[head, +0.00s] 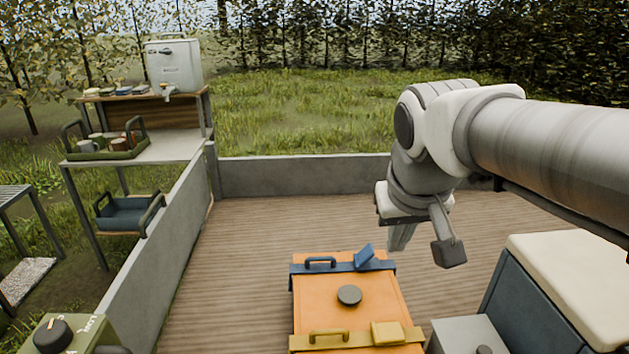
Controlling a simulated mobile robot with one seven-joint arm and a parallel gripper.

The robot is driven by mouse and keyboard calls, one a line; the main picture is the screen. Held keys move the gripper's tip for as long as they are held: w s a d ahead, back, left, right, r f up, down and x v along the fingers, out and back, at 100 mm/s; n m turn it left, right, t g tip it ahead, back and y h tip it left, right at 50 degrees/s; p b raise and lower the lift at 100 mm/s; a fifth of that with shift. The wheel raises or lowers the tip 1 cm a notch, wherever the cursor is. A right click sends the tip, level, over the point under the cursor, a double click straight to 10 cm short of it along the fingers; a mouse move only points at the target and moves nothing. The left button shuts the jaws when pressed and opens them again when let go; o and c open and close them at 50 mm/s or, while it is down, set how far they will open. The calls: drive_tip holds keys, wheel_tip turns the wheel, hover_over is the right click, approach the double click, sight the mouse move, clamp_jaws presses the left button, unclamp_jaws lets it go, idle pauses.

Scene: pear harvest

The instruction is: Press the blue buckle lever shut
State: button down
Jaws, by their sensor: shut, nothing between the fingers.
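An orange case (318,306) stands on the plank floor at the lower middle of the head view. A blue strap (337,266) crosses its far end, with a blue handle (320,262) at the left. The blue buckle lever (364,256) sits on the strap at the right and is tilted up from it. A yellow strap with a flat yellow buckle (387,332) crosses the near end. My gripper (402,236) hangs above and to the right of the blue lever, apart from it. Its fingers are shut with nothing between them, partly hidden by the wrist.
A round dark knob (349,295) stands on the case lid between the straps. A cream-topped seat (575,290) and a grey box (468,336) are at the lower right. A low grey wall (300,177) bounds the floor. The planks left of the case are clear.

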drive_tip(key=w+f+b, duration=0.3)
drive_tip(key=w+f, duration=0.3)
drive_tip(key=w, duration=0.5)
drive_tip(key=w+f+g+h+b, duration=0.1)
drive_tip(key=w+f+b, duration=0.2)
drive_tip(key=w+f, duration=0.3)
drive_tip(key=w+f+h+b, duration=0.1)
drive_tip(key=w+f+b, duration=0.2)
drive_tip(key=w, duration=1.2)
wheel_tip(320, 180, down, 4)
drive_tip(key=shift+w+a+r+m, duration=0.15)
drive_tip(key=shift+w+a+m, duration=0.15)
drive_tip(key=shift+a, duration=0.1)
drive_tip(key=b, duration=0.2)
approach(367, 249)
wheel_tip(367, 249, down, 3)
drive_tip(key=w+a, duration=0.2)
drive_tip(key=shift+d+f+b, duration=0.5)
drive_tip(key=shift+d+f, duration=0.3)
drive_tip(key=shift+d, duration=0.2)
drive_tip(key=shift+d+f, duration=0.45)
drive_tip(key=shift+d, duration=0.15)
